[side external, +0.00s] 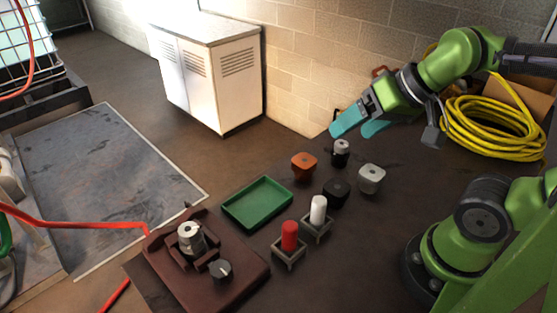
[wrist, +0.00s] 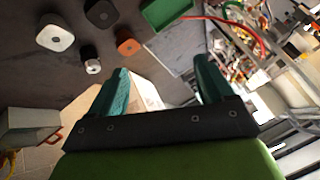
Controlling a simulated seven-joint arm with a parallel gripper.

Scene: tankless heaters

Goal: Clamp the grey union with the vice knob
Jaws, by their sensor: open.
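The grey union (side external: 191,240) is a metallic cylinder standing upright between the jaws of a brown-red vice (side external: 164,277) at the front left of the table. I cannot tell whether the jaws touch it. The vice knob (side external: 220,269), dark with a light mark on top, sits on the vice base to the right of the union. My gripper (side external: 356,127), with teal fingers, is open and empty, high at the back of the table and far from the vice. In the wrist view its fingers (wrist: 162,75) are spread with nothing between them; the vice is not seen there.
A green tray (side external: 230,219) lies behind the vice. Red (side external: 289,236) and white (side external: 318,210) cylinders stand in small holders. Orange (side external: 304,165), black (side external: 336,192) and white (side external: 371,178) blocks and a black-grey cylinder (side external: 341,153) stand nearer my gripper. Yellow hose (side external: 490,128) lies right.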

